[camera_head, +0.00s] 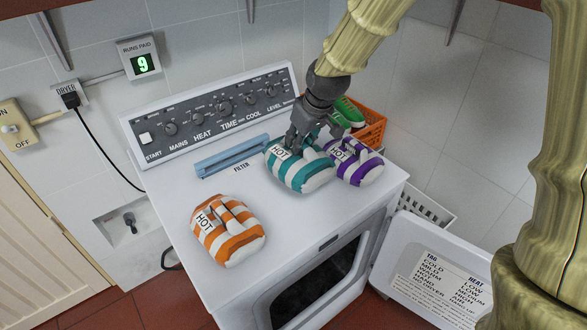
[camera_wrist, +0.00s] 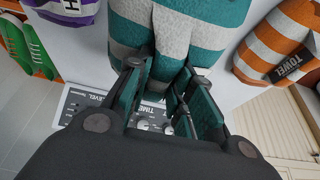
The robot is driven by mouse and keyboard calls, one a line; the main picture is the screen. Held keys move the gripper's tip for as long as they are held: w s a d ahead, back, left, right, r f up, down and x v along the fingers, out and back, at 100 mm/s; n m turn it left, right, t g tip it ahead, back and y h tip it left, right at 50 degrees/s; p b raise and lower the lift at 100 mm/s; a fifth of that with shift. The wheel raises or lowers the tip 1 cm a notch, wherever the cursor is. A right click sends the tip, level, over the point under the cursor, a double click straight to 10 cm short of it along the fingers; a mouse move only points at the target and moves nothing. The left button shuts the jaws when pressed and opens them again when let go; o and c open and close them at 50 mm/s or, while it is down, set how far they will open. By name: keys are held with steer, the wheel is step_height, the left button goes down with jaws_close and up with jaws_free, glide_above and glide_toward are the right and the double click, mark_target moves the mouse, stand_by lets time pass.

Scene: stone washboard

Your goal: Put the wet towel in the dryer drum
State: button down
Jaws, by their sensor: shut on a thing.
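My gripper (camera_head: 302,138) is shut on the teal-and-white striped towel (camera_head: 306,177), a folded bundle with a HOT tag. In the wrist view my fingers (camera_wrist: 165,100) pinch a teal part of this towel (camera_wrist: 180,28). The towel is at the top of the white dryer (camera_head: 180,210); I cannot tell if it touches the surface. An orange-striped towel (camera_head: 228,243) and a purple-striped towel (camera_head: 366,172) lie on the dryer top, both tagged HOT. No visible sign shows which towel is wet. The drum opening (camera_head: 312,290) is dark in the front, with the labelled door (camera_head: 435,270) swung open.
The control panel (camera_head: 215,115) runs along the back, with a blue filter slot (camera_head: 232,157) before it. An orange basket (camera_head: 374,130) with green shoes (camera_head: 347,111) stands behind the purple towel. A wall display (camera_head: 143,62) reads 9. The dryer top's front is partly clear.

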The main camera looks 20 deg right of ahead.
steer(key=f, duration=0.3)
steer(key=shift+w+d+f+p, duration=0.1)
steer(key=shift+w+f+p, duration=0.15)
steer(key=shift+p, duration=0.1)
steer(key=shift+s+f, duration=0.2)
steer(key=shift+f, duration=0.45)
steer(key=shift+f+p, duration=0.7)
steer(key=shift+f, duration=1.05)
steer(key=shift+f, duration=0.15)
steer(key=c, duration=1.3)
jaws_free()
steer(key=shift+o, duration=0.2)
